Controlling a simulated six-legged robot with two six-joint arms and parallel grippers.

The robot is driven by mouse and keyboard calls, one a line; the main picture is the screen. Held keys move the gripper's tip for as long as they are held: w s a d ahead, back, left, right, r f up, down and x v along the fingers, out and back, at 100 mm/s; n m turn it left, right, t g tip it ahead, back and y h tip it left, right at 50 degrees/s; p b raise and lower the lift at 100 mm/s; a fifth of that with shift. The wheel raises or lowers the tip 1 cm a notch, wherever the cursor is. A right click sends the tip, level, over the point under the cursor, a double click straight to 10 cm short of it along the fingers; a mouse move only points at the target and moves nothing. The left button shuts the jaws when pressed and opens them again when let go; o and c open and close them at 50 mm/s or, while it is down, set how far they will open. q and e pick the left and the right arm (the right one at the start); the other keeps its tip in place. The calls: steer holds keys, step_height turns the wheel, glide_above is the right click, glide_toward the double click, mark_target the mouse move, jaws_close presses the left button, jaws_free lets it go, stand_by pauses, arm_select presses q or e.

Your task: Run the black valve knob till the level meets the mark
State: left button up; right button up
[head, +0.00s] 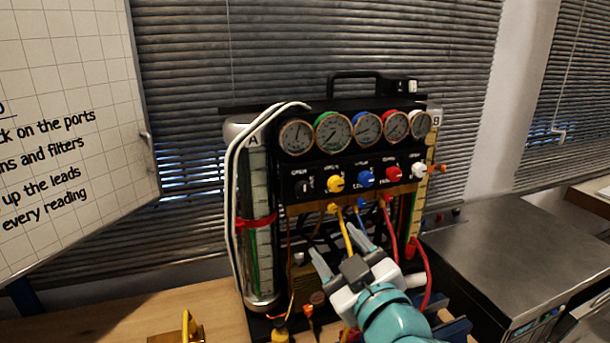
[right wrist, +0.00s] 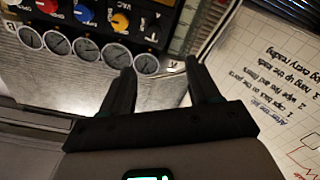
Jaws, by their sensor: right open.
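The black valve knob (head: 305,186) with a white pointer is leftmost in the knob row on the gauge rig's panel. It also shows near the top of the right wrist view (right wrist: 152,20), where the rig appears upside down. The sight tube A (head: 264,184), on the rig's left, has a scale, a thin green column low inside and a red band (head: 257,221) around it. I cannot read the exact level. My right gripper (head: 340,246) is open and empty, in front of and below the panel, apart from the knob. My left gripper is not in view.
Yellow (head: 335,184), blue (head: 365,179), red (head: 393,174) and white (head: 418,170) knobs sit beside the black one. Several gauges (head: 333,132) are above; coloured hoses hang below. A whiteboard (head: 70,120) stands left, a metal-topped unit (head: 510,250) right.

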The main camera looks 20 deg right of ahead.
steer(key=r, duration=0.1)
steer(key=p, duration=0.5)
glide_toward(305, 192)
steer(key=w, duration=0.8)
steer(key=shift+w+a+r, duration=0.2)
steer(key=shift+w+a, duration=0.05)
steer(key=shift+w, duration=0.05)
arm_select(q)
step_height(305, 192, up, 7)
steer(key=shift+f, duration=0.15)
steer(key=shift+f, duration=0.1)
arm_select(e)
steer(key=c, duration=1)
